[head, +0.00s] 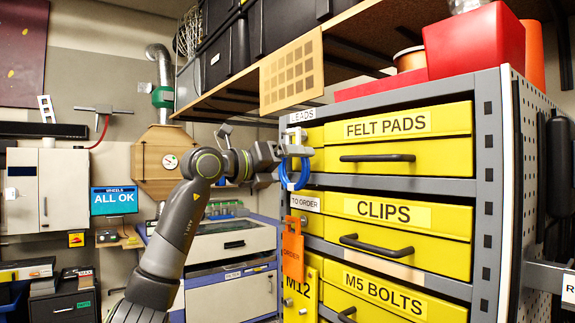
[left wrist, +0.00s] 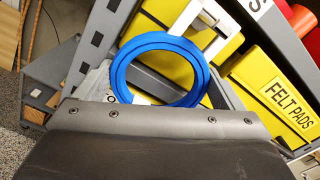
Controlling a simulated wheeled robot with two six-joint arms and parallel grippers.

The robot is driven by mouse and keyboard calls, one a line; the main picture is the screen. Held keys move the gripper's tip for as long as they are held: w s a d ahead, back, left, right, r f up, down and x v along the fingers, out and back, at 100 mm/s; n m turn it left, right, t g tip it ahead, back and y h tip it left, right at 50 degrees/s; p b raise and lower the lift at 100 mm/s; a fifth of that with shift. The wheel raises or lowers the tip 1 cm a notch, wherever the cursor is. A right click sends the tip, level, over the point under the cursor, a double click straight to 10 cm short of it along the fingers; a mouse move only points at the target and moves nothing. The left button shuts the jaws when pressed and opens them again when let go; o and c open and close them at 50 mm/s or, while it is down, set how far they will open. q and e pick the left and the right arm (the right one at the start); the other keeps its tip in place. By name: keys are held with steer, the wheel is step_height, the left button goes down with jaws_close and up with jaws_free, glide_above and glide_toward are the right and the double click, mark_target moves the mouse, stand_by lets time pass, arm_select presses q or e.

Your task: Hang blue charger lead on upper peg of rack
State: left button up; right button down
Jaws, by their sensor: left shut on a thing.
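The blue charger lead (head: 304,181) is a coiled ring at the left front edge of the rack (head: 487,150). My left gripper (head: 291,152) is shut on it, and the ring hangs below the jaws. In the left wrist view the blue ring (left wrist: 122,68) stands out beyond the dark gripper (left wrist: 160,108). The white upper peg (head: 294,133) is just under the LEADS label (head: 303,116), close to the gripper. In the left wrist view the white peg (left wrist: 208,14) is by the ring's upper right. I cannot tell whether the ring is around it. My right gripper is out of view.
An orange tag (head: 292,250) hangs lower on the rack, below the TO ORDER label (head: 305,202), with a yellow M12 tag (head: 300,294) beneath. Yellow drawers (head: 400,130) with black handles are to the right. A shelf (head: 240,88) overhangs above.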

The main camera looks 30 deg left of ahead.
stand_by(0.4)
arm_select(q)
steer(key=o, duration=0.8)
steer(key=shift+s, duration=0.1)
steer(key=b+v, duration=0.7)
steer(key=v, duration=1)
steer(key=shift+s+a+b, duration=0.15)
steer(key=shift+b, duration=0.2)
